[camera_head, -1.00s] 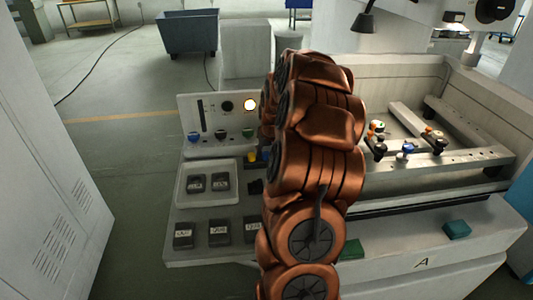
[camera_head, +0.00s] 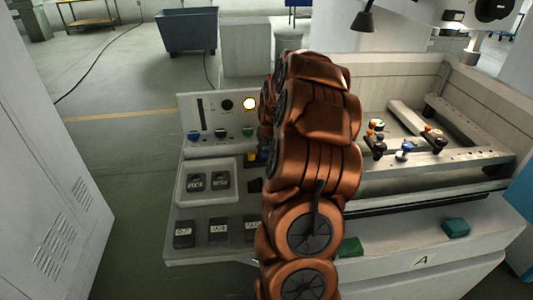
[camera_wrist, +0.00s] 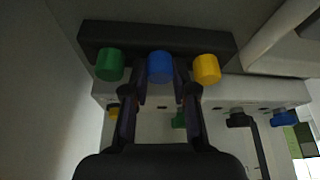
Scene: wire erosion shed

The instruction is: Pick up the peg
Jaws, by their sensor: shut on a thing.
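In the wrist view, a blue peg (camera_wrist: 160,66) stands in the middle of a dark rack (camera_wrist: 218,42). A green peg (camera_wrist: 110,64) is to its left and a yellow peg (camera_wrist: 206,69) is close on its right. My gripper (camera_wrist: 160,82) is shut on the blue peg, one dark finger on each side of it. The peg's lower part is hidden, and I cannot tell whether it is clear of the rack. In the head view, my copper arm hides the gripper and the held peg.
In the head view, a control panel (camera_head: 218,104) with coloured knobs stands left of my arm. A white tray (camera_head: 208,199) holds dark labelled blocks. The machine's rail (camera_head: 465,158) with small fixtures is at right. A grey cabinet (camera_head: 45,190) borders the left.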

